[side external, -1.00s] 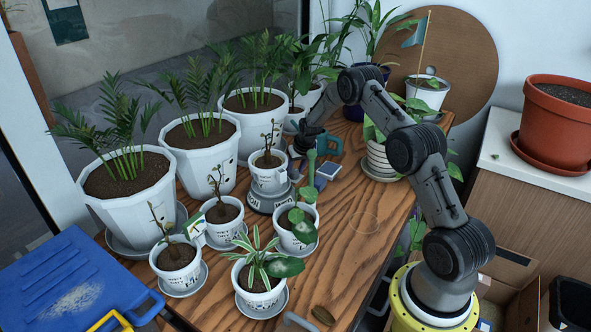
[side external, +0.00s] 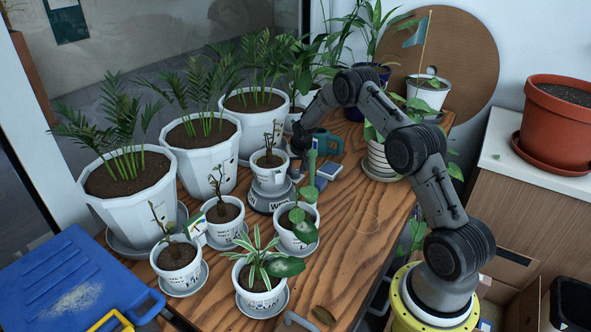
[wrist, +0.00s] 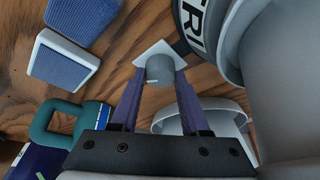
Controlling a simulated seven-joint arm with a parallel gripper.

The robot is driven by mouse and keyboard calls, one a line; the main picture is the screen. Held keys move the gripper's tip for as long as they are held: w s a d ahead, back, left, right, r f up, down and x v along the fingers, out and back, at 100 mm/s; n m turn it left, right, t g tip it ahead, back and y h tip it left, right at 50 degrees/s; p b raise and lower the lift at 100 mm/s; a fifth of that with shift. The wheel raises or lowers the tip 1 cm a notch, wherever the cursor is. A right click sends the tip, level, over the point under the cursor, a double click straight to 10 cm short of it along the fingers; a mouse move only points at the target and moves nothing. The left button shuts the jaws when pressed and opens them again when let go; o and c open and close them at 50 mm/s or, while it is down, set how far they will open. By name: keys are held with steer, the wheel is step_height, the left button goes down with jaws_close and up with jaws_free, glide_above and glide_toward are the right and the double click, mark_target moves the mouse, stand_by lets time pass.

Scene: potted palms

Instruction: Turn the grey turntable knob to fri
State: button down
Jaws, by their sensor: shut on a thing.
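The grey turntable (side external: 259,204) stands on the wooden table and carries a white pot (side external: 268,178) with a twiggy plant. Part of its lettered dark rim (wrist: 187,32) shows in the wrist view, with white letters that look like "FRI", partly cut off. The small grey round knob (wrist: 160,70) has a light line on its face and a pale square plate behind it. My gripper (wrist: 159,78) has its two purple fingers shut on the knob, one on each side. In the side view my gripper (side external: 297,166) is just behind the turntable pot, and the knob is hidden there.
Small potted plants (side external: 295,237) stand in front, and large white palm pots (side external: 203,160) at left. The table's right front (side external: 345,235) is clear.

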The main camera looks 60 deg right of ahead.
steer(key=shift+c, duration=2)
jaws_free()
steer(key=v, duration=1.3)
steer(key=shift+a+r, duration=0.15)
steer(key=shift+r, duration=0.2)
steer(key=shift+s, duration=0.1)
